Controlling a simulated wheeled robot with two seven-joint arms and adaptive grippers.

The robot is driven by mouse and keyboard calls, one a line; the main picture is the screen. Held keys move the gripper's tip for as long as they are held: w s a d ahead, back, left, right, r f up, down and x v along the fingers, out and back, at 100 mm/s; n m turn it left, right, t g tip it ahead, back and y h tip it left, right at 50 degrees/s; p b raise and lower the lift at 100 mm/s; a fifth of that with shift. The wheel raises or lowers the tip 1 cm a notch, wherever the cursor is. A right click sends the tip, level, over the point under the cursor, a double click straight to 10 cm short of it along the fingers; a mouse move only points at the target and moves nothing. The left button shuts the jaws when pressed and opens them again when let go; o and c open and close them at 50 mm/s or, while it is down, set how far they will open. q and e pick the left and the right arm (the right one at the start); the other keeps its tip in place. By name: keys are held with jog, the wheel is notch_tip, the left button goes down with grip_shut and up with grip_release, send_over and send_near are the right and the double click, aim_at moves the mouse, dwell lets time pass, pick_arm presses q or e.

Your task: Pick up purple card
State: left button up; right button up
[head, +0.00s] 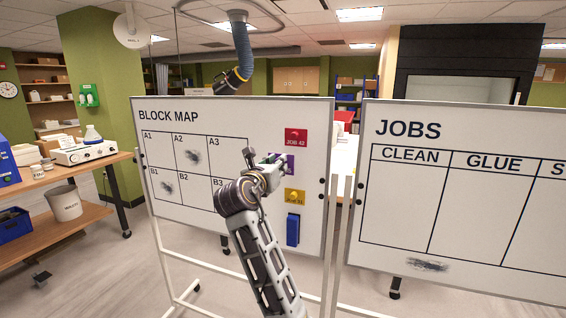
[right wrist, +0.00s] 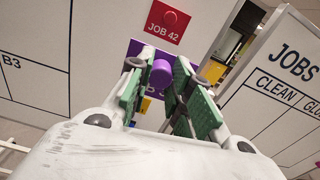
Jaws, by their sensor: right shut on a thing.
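The purple card (head: 290,159) is on the Block Map whiteboard (head: 262,118), between a red card marked JOB 42 (head: 296,136) and a yellow card (head: 294,196). My right gripper (head: 277,163) is at the purple card and covers part of it. In the right wrist view, the green-padded fingers of my right gripper (right wrist: 159,76) are shut on the card's round purple knob (right wrist: 162,72). The purple card (right wrist: 136,48) shows flat behind the knob, and its lettering is mostly hidden. My left gripper is not in view.
A blue block (head: 293,230) is on the board below the yellow card. A second whiteboard headed Jobs (head: 465,215) stands close on the right. A wooden bench (head: 85,172) with equipment is at the left. A hose arm (head: 241,55) hangs above the board.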

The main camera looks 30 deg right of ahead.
jog(key=shift+v, duration=2.25)
